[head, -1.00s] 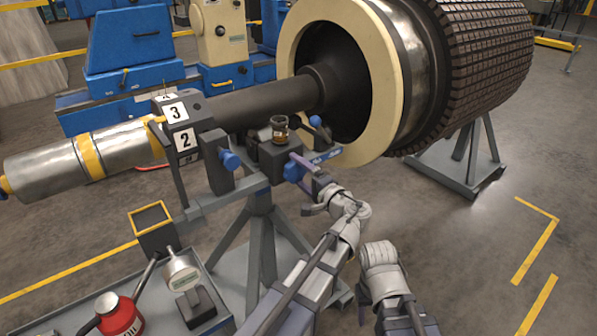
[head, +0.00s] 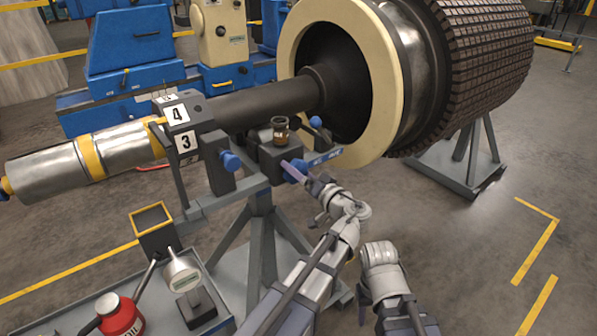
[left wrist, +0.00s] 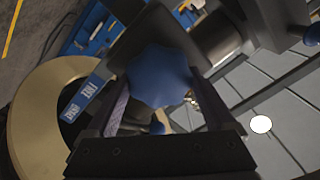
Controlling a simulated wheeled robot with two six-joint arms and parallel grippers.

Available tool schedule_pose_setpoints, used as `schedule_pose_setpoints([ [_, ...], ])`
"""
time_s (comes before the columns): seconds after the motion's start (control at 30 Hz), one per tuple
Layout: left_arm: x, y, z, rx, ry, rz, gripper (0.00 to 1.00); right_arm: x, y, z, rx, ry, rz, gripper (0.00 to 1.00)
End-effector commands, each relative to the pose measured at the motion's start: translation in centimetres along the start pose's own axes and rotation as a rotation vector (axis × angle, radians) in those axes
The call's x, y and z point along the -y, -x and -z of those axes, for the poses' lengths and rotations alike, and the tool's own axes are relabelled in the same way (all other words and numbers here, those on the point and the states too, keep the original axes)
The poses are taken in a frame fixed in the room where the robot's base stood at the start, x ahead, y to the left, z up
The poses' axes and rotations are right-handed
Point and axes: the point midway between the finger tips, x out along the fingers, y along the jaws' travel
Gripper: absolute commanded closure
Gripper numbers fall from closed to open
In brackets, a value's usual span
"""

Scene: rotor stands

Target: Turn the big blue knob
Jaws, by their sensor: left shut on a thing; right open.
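The big blue knob (head: 296,171) sits on the near face of a dark block (head: 272,163) on the rotor stand. In the left wrist view the lobed big blue knob (left wrist: 158,76) lies between my two fingers. My left gripper (head: 292,168) is shut on it; the fingers appear nearly edge-on in the head view and partly cover the knob. A numbered block (head: 182,128) on the shaft shows 4 above 3. My right gripper (head: 364,304) is open and empty, low in front of the stand, away from the knob.
Another blue knob (head: 230,160) is left of the dark block, and a small one (head: 315,121) is behind it. A jar (head: 280,130) stands on the block. A blue tag (head: 325,157) sticks out right. A grey cart (head: 232,278) with a red can (head: 120,316) is lower left.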

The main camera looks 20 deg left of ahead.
Motion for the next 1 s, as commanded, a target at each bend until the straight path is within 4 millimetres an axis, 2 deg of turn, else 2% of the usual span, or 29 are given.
schedule_pose_setpoints([
  [0.3,0.04,0.08,-0.23,0.006,0.084,-0.003,0.67,0.0,-0.02,0.0,0.0,0.0,0.0,0.5],
  [0.77,0.03,0.1,-0.26,0.006,0.095,-0.003,0.67,0.0,-0.03,0.0,0.0,0.0,0.0,0.5],
  [0.8,0.03,0.1,-0.25,0.006,0.095,-0.003,0.1,0.0,-0.03,0.0,0.0,0.0,0.0,0.5],
  [0.9,0.04,0.08,-0.21,0.005,0.094,-0.002,0.0,0.0,-0.02,0.0,0.0,0.0,0.0,0.5],
  [1.0,0.04,0.06,-0.16,0.004,0.093,-0.002,0.0,0.0,-0.01,0.0,0.0,0.0,0.0,0.5],
])
